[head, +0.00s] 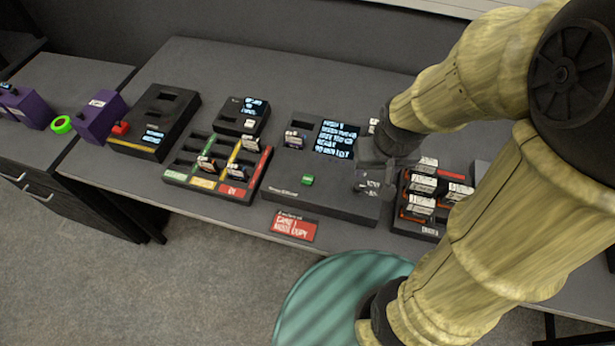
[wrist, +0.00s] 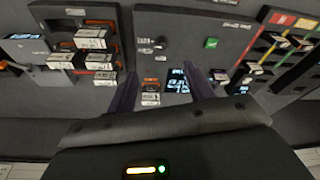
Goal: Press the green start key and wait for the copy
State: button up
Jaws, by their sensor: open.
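The green start key (head: 307,180) is on the front part of the dark copier (head: 330,200). In the wrist view the key (wrist: 211,43) lies beyond my fingertips and to their right. The copier's screen (head: 337,139) is lit with lines of text too small to read surely. A labelled card (head: 295,139) sits in the copier left of the screen. My gripper (head: 374,178) is over the copier's right part, right of the key and apart from it. In the wrist view my gripper's (wrist: 160,72) two fingers are spread, with nothing held between them.
A rack of labelled cards (head: 430,195) stands right of the copier. A tray with coloured stripes (head: 217,165) holds several cards to its left. A red sign (head: 293,226) is at the table's front edge. Purple boxes (head: 100,115) stand far left.

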grip_shut()
dwell(1.6)
